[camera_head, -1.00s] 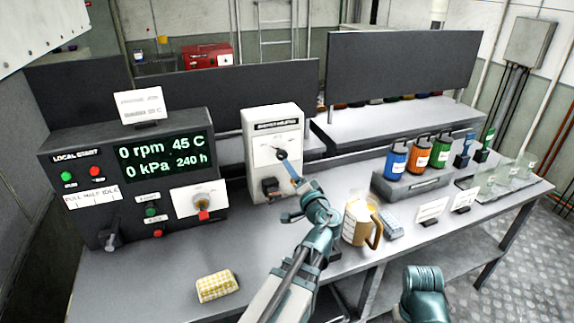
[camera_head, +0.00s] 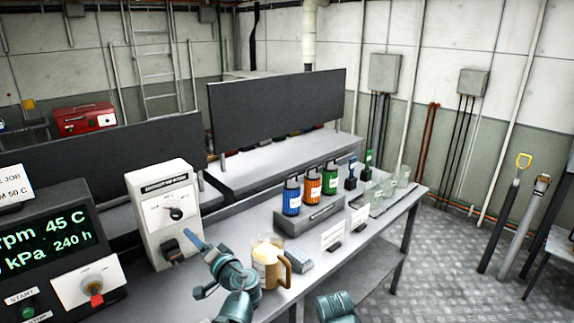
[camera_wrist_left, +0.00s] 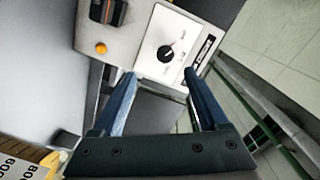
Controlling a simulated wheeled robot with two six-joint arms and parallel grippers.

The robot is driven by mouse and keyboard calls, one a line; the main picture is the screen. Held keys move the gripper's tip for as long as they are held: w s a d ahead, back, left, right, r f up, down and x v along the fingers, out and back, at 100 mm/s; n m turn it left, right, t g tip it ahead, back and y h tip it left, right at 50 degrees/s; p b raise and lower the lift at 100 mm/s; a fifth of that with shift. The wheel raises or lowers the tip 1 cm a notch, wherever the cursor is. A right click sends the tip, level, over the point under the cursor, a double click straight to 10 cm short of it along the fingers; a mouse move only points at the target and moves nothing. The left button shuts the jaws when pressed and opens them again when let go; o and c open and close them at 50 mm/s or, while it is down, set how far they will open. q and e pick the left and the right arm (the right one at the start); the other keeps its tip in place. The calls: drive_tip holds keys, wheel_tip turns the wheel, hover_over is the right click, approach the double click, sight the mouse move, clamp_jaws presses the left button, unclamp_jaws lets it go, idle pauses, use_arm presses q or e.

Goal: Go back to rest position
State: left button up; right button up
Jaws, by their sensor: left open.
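My left gripper (camera_head: 196,243) is in front of the white gauge box (camera_head: 150,222), beside its lower right side and apart from the dial. In the left wrist view its two blue fingers (camera_wrist_left: 155,95) are spread with nothing between them, and the box's dial face (camera_wrist_left: 170,48) shows beyond. Part of my right arm (camera_head: 338,306) shows at the bottom edge of the head view; its gripper is out of view.
A tan mug (camera_head: 266,262) stands close to my left gripper, with a grey-blue block (camera_head: 298,260) beside it. Blue, orange and green canisters (camera_head: 313,187) stand on a grey stand behind. The control panel (camera_head: 62,270) is at left. Open floor (camera_head: 455,255) lies at right.

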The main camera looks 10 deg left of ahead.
use_arm(q)
drive_tip(key=s+d+f+n+g+h+p, duration=0.1)
drive_tip(key=s+d+f+g+h+p, duration=0.55)
drive_tip(key=d+f, duration=0.55)
drive_tip(key=s+d+f+m+g+h, duration=0.1)
drive_tip(key=s+d+g+h, duration=0.4)
drive_tip(key=s+d, duration=0.6)
drive_tip(key=d+m, duration=0.1)
drive_tip(key=d, duration=0.2)
drive_tip(key=shift+s+f+h, duration=0.15)
drive_tip(key=shift+f+h, duration=0.1)
drive_tip(key=shift+h, duration=0.1)
